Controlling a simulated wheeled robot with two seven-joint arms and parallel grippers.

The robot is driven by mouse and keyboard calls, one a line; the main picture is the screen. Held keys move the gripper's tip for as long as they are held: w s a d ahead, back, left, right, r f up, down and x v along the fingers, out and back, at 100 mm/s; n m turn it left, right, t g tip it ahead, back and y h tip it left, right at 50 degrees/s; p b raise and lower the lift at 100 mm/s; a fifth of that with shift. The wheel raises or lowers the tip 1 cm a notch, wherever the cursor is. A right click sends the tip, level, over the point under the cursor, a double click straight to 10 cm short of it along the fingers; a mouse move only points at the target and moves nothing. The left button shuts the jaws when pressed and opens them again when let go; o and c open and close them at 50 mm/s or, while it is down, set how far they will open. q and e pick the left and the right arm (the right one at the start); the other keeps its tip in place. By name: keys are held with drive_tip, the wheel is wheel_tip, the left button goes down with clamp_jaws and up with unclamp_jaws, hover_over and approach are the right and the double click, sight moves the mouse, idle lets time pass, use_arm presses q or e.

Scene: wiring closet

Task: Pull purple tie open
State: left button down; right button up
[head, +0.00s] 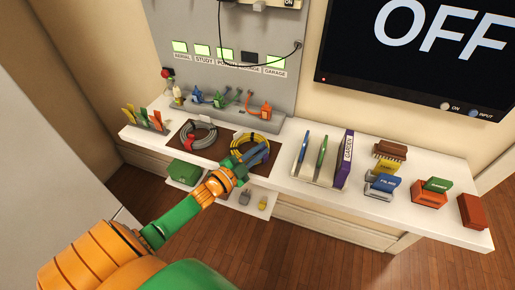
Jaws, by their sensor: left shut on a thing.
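A yellow cable coil (240,137) lies on a dark brown mat on the white counter. My left gripper (262,152) reaches over the right front part of this coil and is shut at its edge. The purple tie does not show clearly; the gripper's fingers cover the place where it closes on the coil. My right gripper is not in view.
A rack with blue and green upright items and a purple GARDEN binder (345,160) stands right of the coil. Colored blocks (429,192) stand farther right. Plugs (218,99) line the panel ledge behind.

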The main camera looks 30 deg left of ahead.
use_arm(q)
drive_tip(key=m, duration=0.2)
drive_tip(key=d+m, duration=0.1)
drive_tip(key=m, duration=0.1)
drive_tip(key=shift+s+d+m, duration=0.1)
drive_tip(key=shift+d+m, duration=0.05)
drive_tip(key=shift+m, duration=0.15)
drive_tip(key=m, duration=0.2)
drive_tip(key=d+m+b, duration=0.1)
drive_tip(key=m, duration=0.2)
drive_tip(key=shift+s+d+f, duration=0.15)
drive_tip(key=shift+f, duration=0.05)
drive_tip(key=shift+m, duration=0.4)
drive_tip(key=c, duration=0.9)
unclamp_jaws()
drive_tip(key=s, duration=0.2)
drive_tip(key=s+b, duration=0.1)
drive_tip(key=s, duration=0.1)
drive_tip(key=s+a, duration=0.1)
drive_tip(key=s, duration=0.2)
